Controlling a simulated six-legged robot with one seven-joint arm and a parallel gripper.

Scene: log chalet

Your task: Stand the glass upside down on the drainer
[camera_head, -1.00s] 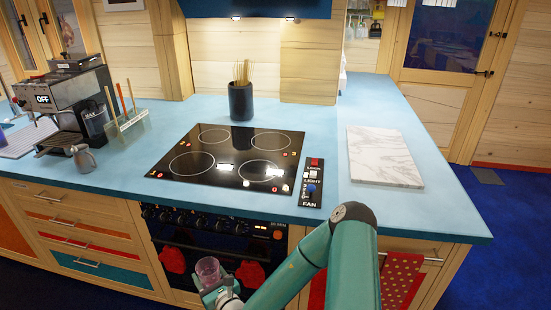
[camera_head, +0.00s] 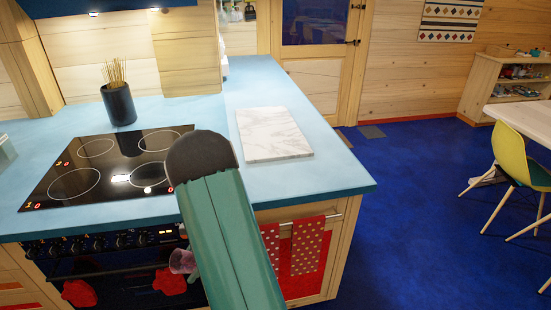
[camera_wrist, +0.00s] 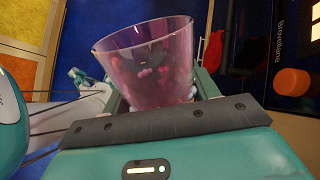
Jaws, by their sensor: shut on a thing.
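A pinkish, see-through glass (camera_wrist: 150,65) is held between the two fingers of my gripper (camera_wrist: 155,95) in the wrist view. Its wide rim points away from the gripper's palm, and its narrower end is down between the fingers. In the head view the glass (camera_head: 182,261) shows small in front of the oven, below the counter top, partly hidden behind my arm. No drainer can be made out in the current views.
The blue counter (camera_head: 300,178) holds a black hob (camera_head: 110,165), a dark pot of sticks (camera_head: 119,104) and a white marble board (camera_head: 272,134). Spotted towels (camera_head: 307,245) hang from the counter front. Blue floor (camera_head: 400,190) lies open at the right, before a yellow-green chair (camera_head: 515,160).

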